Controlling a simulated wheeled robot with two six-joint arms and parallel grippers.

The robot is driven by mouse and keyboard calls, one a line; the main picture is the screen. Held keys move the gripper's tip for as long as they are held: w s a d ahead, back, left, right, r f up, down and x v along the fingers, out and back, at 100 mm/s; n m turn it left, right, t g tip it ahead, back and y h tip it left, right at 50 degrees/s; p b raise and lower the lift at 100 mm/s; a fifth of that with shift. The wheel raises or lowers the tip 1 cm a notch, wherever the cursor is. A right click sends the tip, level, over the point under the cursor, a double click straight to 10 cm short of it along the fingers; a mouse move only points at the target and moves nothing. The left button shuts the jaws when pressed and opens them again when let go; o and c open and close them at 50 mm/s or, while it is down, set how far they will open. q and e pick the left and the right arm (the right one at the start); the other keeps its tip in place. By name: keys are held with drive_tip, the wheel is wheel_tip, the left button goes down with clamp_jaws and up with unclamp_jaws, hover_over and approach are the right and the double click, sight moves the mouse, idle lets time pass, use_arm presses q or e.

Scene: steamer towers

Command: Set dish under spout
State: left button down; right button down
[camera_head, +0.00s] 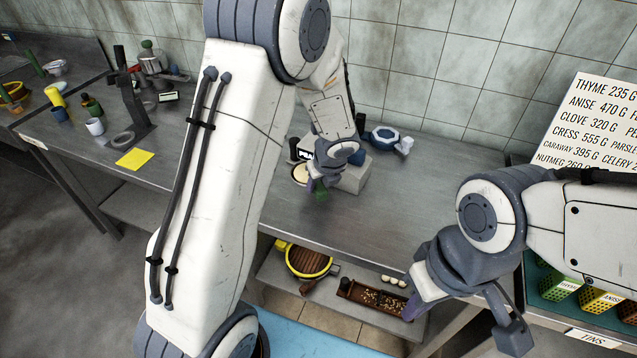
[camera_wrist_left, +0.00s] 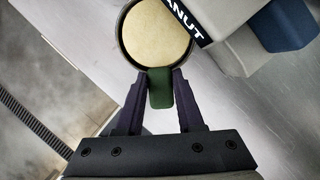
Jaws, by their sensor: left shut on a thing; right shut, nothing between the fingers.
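The dish is round and dark-rimmed with a pale tan inside, and shows in the left wrist view (camera_wrist_left: 157,32) and in the head view (camera_head: 299,174). My left gripper (camera_wrist_left: 160,82) is shut on its green handle (camera_wrist_left: 160,90); it also shows in the head view (camera_head: 319,183). A grey dispenser block (camera_head: 353,179) stands on the counter beside the dish. Its black label ending in "ANUT" (camera_wrist_left: 188,20) overlaps the dish's right rim in the left wrist view. The spout itself is not clearly seen. My right gripper (camera_head: 412,306) is shut and empty, low at right.
The steel counter (camera_head: 400,205) is clear right of the block. A blue-topped scale-like device (camera_head: 384,137) stands behind. A shelf below holds a yellow-rimmed basket (camera_head: 309,261) and a brown tray (camera_head: 374,297). Cups and a yellow card (camera_head: 134,158) sit at left.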

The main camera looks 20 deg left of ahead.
use_arm(q)
drive_tip(key=shift+f+b, duration=2.3)
drive_tip(key=shift+f, duration=0.6)
drive_tip(key=shift+f+b, duration=0.4)
drive_tip(key=shift+f, duration=0.05)
drive_tip(key=shift+c, duration=2.2)
unclamp_jaws()
drive_tip(key=shift+r, duration=0.1)
drive_tip(key=p+v, duration=0.2)
drive_tip(key=v, duration=0.8)
drive_tip(key=shift+s+r+p, duration=0.1)
drive_tip(key=shift+s+p, duration=0.05)
drive_tip(key=shift+p, duration=0.25)
